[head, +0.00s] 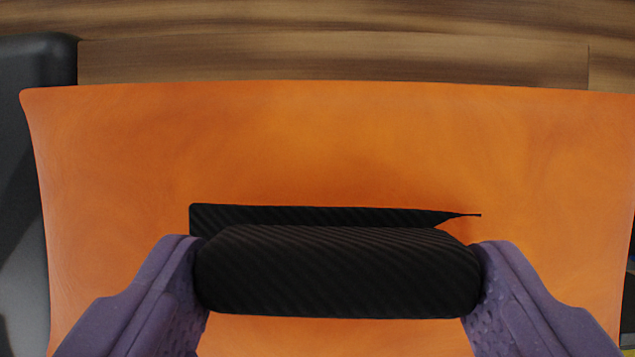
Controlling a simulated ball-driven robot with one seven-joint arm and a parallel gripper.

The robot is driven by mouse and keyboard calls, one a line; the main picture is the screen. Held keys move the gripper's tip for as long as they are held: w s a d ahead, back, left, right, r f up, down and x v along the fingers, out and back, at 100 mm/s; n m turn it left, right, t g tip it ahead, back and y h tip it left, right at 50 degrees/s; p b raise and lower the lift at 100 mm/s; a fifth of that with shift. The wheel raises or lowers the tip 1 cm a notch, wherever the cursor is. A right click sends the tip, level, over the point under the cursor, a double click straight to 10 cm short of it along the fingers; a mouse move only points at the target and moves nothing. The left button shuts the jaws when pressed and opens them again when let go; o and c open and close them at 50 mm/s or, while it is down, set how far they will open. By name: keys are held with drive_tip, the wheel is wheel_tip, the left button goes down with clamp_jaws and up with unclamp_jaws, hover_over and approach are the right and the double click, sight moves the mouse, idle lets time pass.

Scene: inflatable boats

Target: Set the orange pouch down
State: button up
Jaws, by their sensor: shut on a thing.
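The orange pouch (330,145) fills most of the head view, with its flat orange face towards me. A black ribbed handle or strap (335,272) lies across its near part, and a thin black strip shows just behind it. My gripper (338,275) has its two purple fingers at the left and right ends of the black part, shut on it. The pouch's near edge runs out of the bottom of the picture, and what lies under the pouch is hidden.
A brown wood-grained surface (330,60) shows beyond the pouch's far edge. A dark grey rounded shape (30,120) stands along the left side, close beside the pouch. Small dark items at the right edge are too cut off to tell.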

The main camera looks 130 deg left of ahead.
sight(333, 290)
wheel_tip(333, 290, down, 4)
drive_tip(key=shift+r+b, duration=0.25)
drive_tip(key=shift+b, duration=0.6)
drive_tip(key=shift+r, duration=0.15)
drive_tip(key=o, duration=1.6)
drive_tip(key=p+v, duration=0.2)
drive_tip(key=v, duration=1)
drive_tip(key=shift+d, duration=0.1)
